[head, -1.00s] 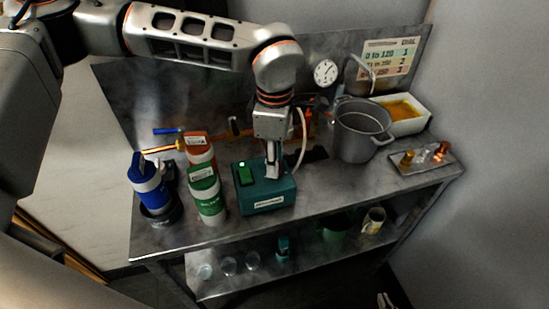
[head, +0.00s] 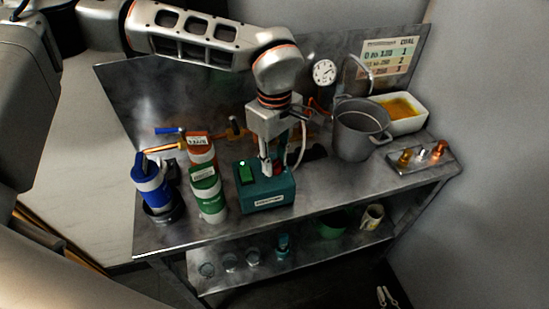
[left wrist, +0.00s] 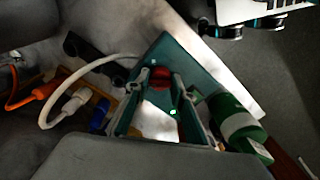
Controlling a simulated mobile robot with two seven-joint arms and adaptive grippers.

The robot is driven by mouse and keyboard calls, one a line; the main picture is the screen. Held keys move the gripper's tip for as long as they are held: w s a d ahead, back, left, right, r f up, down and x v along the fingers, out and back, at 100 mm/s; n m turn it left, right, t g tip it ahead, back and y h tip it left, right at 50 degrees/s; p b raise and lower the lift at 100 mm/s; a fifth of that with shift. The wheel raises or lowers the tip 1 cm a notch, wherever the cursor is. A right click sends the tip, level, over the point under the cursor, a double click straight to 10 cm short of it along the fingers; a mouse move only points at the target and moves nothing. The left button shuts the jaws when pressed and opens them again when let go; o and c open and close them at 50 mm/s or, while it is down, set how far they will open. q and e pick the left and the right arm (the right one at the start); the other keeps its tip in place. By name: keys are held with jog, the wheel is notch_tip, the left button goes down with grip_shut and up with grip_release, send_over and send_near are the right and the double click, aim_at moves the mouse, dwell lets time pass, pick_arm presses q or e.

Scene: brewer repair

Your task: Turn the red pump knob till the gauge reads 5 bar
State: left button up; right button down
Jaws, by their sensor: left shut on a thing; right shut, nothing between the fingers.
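The teal pump box (head: 266,200) stands at the bench's front middle, with a lit green switch on top. Its red knob (head: 280,168) shows beside my left gripper (head: 269,168), which points down over the box. In the left wrist view the red knob (left wrist: 162,75) lies between the fingertips of my left gripper (left wrist: 161,82), shut on it; the fingers partly hide it. The round white gauge (head: 324,72) is on the back panel; its reading is too small to tell. My right gripper (head: 386,297) is shut and empty, low at the bottom edge.
A grey pot (head: 361,130), a yellow-filled tray (head: 404,112) and a fittings plate (head: 420,158) are right. A white hose (head: 303,140) runs close behind the gripper.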

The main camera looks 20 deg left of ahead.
aim_at(275, 161)
pick_arm(q)
jog(key=shift+w+r, duration=0.1)
jog(key=shift+r, duration=0.05)
jog(key=o, duration=1.1)
notch_tip(275, 161, up, 12)
jog(key=shift+f, duration=0.1)
dwell(0.4)
